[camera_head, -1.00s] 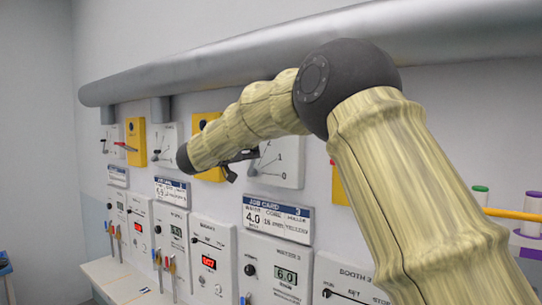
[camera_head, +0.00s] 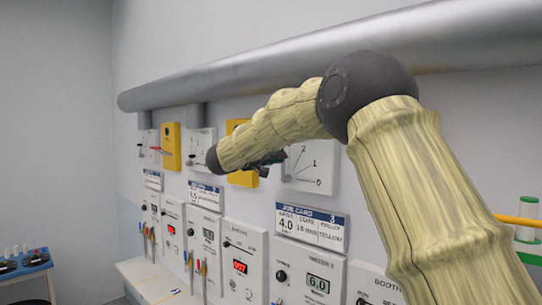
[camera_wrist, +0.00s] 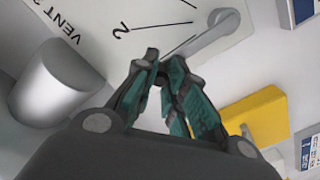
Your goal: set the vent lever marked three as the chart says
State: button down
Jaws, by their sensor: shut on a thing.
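A white vent panel (camera_head: 318,168) with dial marks 2, 1 and 0 is on the wall, above the job card marked 3. In the wrist view the panel (camera_wrist: 110,12) fills the upper left, reads VENT with an unclear number, and shows a 2. Its grey lever (camera_wrist: 212,36) has a rounded pivot at the right, and its thin end runs down-left to my fingertips. My gripper (camera_head: 268,163) is at the panel's left side; in the wrist view its teal fingers (camera_wrist: 166,62) are shut on the lever's end. The fingers partly hide that end.
The job card (camera_head: 312,228) shows 4.0 and yellow. Yellow boxes (camera_head: 171,147) and more panels line the wall on the left. A large grey pipe (camera_head: 300,65) runs above. Booth units (camera_head: 307,275) stand below, and a blue table (camera_head: 22,265) is at far left.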

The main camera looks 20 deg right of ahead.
jog(key=shift+r, duration=0.1)
jog(key=c, duration=1.7)
grip_release()
jog(key=o, duration=0.3)
jog(key=shift+w, duration=0.2)
jog(key=shift+s+a, duration=0.1)
jog(key=shift+s, duration=0.05)
jog(key=v, duration=1.2)
